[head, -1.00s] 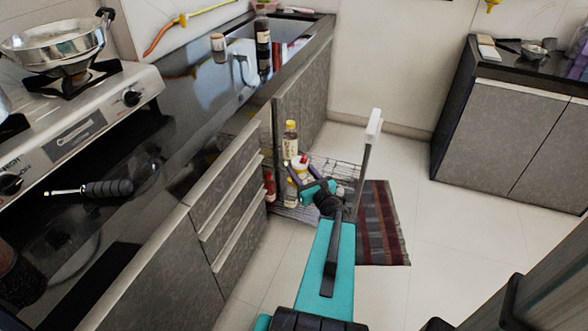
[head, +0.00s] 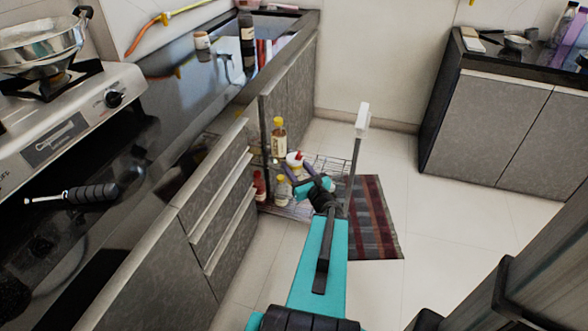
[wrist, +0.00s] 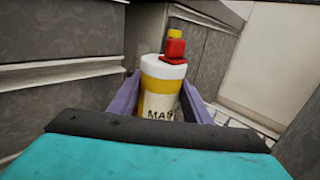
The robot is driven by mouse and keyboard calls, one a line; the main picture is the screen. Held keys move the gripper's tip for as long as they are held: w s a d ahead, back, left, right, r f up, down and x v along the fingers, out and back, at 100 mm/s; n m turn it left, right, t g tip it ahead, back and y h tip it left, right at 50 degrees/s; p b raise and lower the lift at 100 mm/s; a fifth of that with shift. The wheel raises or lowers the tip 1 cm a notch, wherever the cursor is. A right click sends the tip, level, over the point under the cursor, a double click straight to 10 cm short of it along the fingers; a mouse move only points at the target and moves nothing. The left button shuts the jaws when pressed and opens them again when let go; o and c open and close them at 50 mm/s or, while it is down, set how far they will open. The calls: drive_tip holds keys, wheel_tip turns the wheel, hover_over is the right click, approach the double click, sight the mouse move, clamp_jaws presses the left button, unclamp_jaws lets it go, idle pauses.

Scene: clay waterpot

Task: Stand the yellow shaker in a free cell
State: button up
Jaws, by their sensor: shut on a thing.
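The yellow shaker (wrist: 160,88) has a white lid, a red spout with a yellow tip and a partly readable "MAS" label. My gripper (wrist: 158,108) is shut on it, with a purple finger on each side. In the head view, the shaker's white and red top (head: 294,160) shows just beyond my gripper (head: 302,176), over the pulled-out wire rack (head: 335,160). The arm hides much of the rack and the shaker's lower part. I cannot tell whether the shaker touches the rack, or which cells are free.
A tall yellow-capped bottle (head: 279,138), a shorter bottle (head: 281,187) and a red bottle (head: 259,185) stand in the rack's left side. Drawer fronts (head: 222,190) are close on the left. A white-topped post (head: 361,120) rises at the right, by a striped mat (head: 372,215).

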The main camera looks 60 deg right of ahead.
drive_tip(key=shift+w+d+f+b, duration=0.1)
drive_tip(key=shift+w+d+b, duration=0.05)
drive_tip(key=shift+d+b, duration=0.45)
drive_tip(key=shift+w+d+b, duration=0.15)
drive_tip(key=shift+d+b, duration=0.25)
drive_tip(key=shift+b, duration=0.3)
drive_tip(key=shift+d+b, duration=0.1)
drive_tip(key=shift+b, duration=0.35)
drive_tip(key=shift+w+d+b, duration=0.2)
drive_tip(key=shift+d+b, duration=0.45)
drive_tip(key=shift+b, duration=1.4)
drive_tip(key=shift+w+d+b, duration=0.2)
drive_tip(key=shift+d+b, duration=0.4)
drive_tip(key=shift+b, duration=1.45)
drive_tip(key=shift+w+d+b, duration=0.25)
drive_tip(key=shift+d+b, duration=0.45)
drive_tip(key=shift+b, duration=1.05)
drive_tip(key=shift+w+d+b, duration=0.2)
drive_tip(key=shift+d+b, duration=0.45)
drive_tip(key=shift+b, duration=1.05)
drive_tip(key=shift+w+d+p, duration=0.9)
drive_tip(key=shift+w+d, duration=0.35)
drive_tip(key=shift+d, duration=2.75)
drive_tip(key=shift+f+b, duration=2.2)
drive_tip(key=shift+f, duration=0.35)
